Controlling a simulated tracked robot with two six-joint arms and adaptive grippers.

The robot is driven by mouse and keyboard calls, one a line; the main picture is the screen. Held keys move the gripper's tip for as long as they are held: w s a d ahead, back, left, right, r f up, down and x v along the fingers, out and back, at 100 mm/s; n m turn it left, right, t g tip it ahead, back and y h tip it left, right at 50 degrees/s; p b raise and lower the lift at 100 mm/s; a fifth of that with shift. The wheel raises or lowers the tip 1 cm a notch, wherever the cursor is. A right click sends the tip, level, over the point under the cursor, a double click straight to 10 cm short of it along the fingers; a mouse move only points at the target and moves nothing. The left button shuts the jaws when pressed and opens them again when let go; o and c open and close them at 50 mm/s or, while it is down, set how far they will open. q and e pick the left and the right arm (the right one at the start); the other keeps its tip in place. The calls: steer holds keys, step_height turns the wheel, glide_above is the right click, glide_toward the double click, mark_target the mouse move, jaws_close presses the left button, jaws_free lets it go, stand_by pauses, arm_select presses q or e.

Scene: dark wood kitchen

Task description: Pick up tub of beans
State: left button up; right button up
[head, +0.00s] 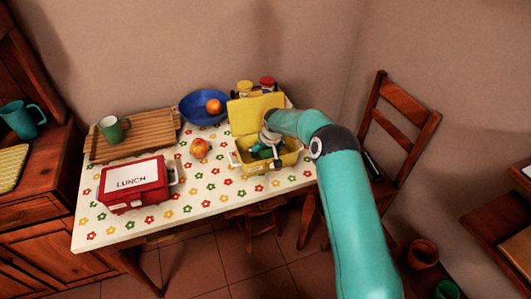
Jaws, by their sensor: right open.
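An open yellow lunch box (288,160) stands at the right part of the table, its lid raised at the back. My right arm reaches in from the right, and my right gripper (266,152) points down over the inside of this box. The gripper is open. I cannot make out a tub of beans for certain; the gripper and my arm hide much of the box's inside. Two small containers stand behind the raised lid, one with a yellow top (244,87) and one with a red top (267,82). My left gripper is not in view.
A chair (395,130) stands at right.

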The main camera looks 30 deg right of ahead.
steer(key=shift+f+b, duration=0.35)
steer(key=shift+b, duration=0.25)
stand_by(0.6)
steer(key=c, duration=1.2)
steer(key=shift+c, duration=0.8)
steer(key=shift+r, duration=0.15)
